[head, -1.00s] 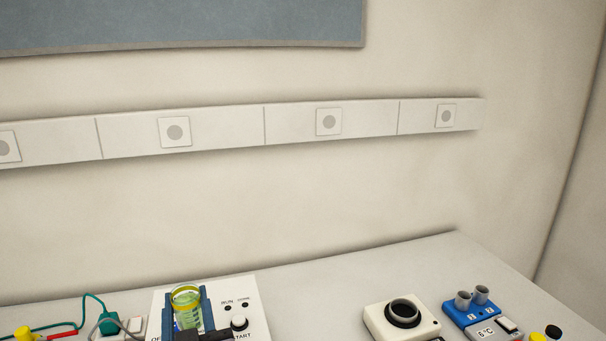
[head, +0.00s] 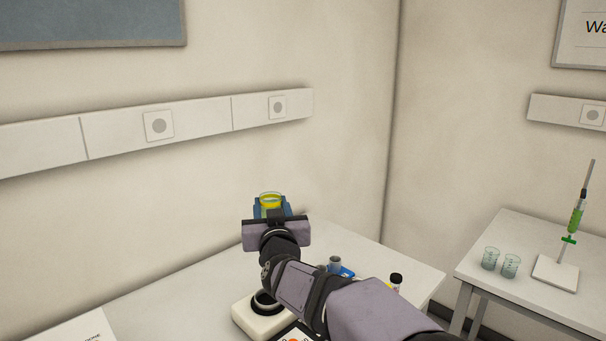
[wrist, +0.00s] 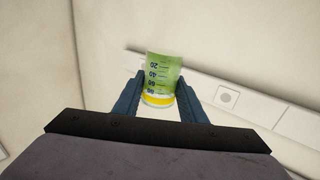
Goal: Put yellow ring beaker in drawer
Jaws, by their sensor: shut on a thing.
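The yellow ring beaker (head: 270,200) is held up in my gripper (head: 272,209), above the far part of the white bench in the head view. In the wrist view the beaker (wrist: 160,80) shows green contents, a printed scale and a yellow band, and sits between the two blue fingers of my gripper (wrist: 161,98). The gripper is shut on it. Its lower part is hidden behind the gripper in the head view. No drawer shows in these views.
A white device with a black ring (head: 262,312) stands on the bench (head: 160,297) under my arm. A black-capped vial (head: 396,283) is near the right edge. A side table (head: 515,235) holds two glass beakers (head: 491,258) and a burette stand (head: 556,272).

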